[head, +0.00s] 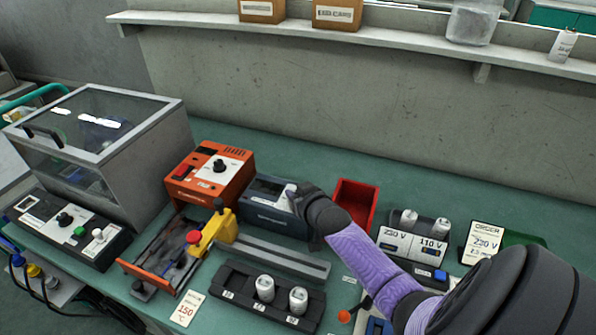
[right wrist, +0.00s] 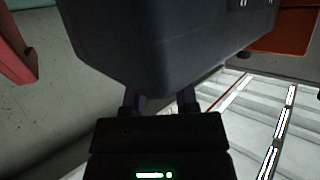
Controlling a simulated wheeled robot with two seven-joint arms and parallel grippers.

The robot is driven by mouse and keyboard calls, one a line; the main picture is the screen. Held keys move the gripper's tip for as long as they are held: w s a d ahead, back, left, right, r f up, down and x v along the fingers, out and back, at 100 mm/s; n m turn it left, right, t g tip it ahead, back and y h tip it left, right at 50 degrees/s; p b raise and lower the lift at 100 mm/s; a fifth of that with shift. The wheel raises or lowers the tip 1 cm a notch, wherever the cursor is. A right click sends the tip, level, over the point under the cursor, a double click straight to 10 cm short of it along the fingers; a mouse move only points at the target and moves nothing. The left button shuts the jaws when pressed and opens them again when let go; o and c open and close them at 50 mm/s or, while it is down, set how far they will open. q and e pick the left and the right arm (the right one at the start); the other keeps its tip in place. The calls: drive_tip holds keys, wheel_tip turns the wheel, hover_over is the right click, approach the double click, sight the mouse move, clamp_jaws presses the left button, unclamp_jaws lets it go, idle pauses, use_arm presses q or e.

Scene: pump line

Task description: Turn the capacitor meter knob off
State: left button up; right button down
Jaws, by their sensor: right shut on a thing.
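The capacitor meter (head: 262,212) is a dark blue-grey box with a screen, standing on the green bench beside the orange unit. My right gripper (head: 296,198) is at the right end of its front, partly hidden by its own wrist. It is shut on the meter's knob, which is mostly hidden; a small pale part (head: 290,190) shows beside the fingers. In the right wrist view the meter's dark casing (right wrist: 165,45) fills the upper middle, and the two fingers (right wrist: 160,102) reach up to its edge. The knob's pointer cannot be seen. My left gripper is out of view.
An orange unit (head: 212,178) with a black knob stands left of the meter, and a red bin (head: 354,203) right of it. A black holder (head: 240,291) with white capacitors lies in front. A 230 V/110 V box (head: 405,243) is further right.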

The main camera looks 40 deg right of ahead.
drive_tip(key=shift+r, duration=0.1)
drive_tip(key=shift+c, duration=1.9)
unclamp_jaws()
drive_tip(key=p+v, duration=0.4)
drive_tip(key=v, duration=0.6)
drive_tip(key=shift+p, duration=0.3)
